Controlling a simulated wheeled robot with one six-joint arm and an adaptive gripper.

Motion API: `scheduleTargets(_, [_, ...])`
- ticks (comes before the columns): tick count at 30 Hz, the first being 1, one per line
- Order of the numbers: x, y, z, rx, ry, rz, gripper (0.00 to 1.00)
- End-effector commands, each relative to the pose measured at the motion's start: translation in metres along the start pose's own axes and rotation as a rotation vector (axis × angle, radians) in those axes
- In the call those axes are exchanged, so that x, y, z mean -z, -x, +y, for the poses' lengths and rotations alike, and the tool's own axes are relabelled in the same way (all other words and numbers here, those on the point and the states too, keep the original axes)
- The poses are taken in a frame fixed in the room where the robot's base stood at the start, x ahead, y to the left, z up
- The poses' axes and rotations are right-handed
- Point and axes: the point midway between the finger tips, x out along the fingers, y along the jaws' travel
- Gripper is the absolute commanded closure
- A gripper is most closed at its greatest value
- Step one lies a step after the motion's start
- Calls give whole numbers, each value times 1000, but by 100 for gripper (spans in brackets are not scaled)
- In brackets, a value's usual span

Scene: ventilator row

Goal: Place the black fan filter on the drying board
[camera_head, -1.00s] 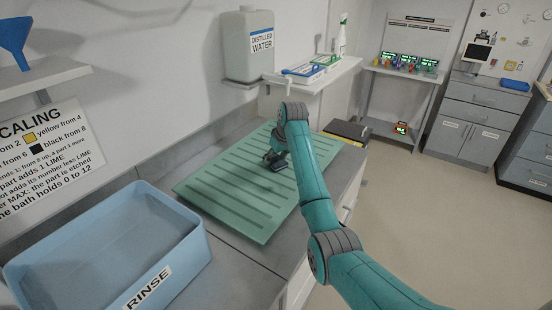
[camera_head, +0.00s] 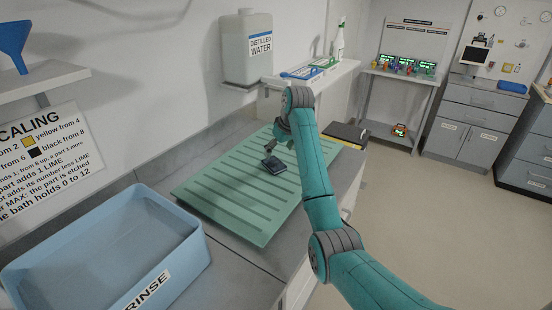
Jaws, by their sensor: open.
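The black fan filter (camera_head: 274,165) is a small dark square lying on the green slatted drying board (camera_head: 222,190), toward its right middle part. My gripper (camera_head: 270,150) is open just above and behind the filter, apart from it as far as I can see. The fingers are small and partly hidden by my arm's wrist. The drying board lies on the grey counter to the right of the blue rinse basin.
The blue basin marked RINSE (camera_head: 110,250) stands at the front left. A black and yellow item (camera_head: 345,135) lies behind the board. A shelf (camera_head: 315,75) with trays and a jug of distilled water (camera_head: 247,50) are above the counter.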

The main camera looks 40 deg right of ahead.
Motion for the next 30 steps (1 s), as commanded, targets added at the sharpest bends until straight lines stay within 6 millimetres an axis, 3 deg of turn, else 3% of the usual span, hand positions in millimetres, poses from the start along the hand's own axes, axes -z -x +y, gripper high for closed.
scheduleTargets(3, [1,23,0,-1,0,3,16])
scheduleTargets(10, [0,49,0,1,0,1,16])
scheduleTargets(30, [0,53,0,1,0,1,16])
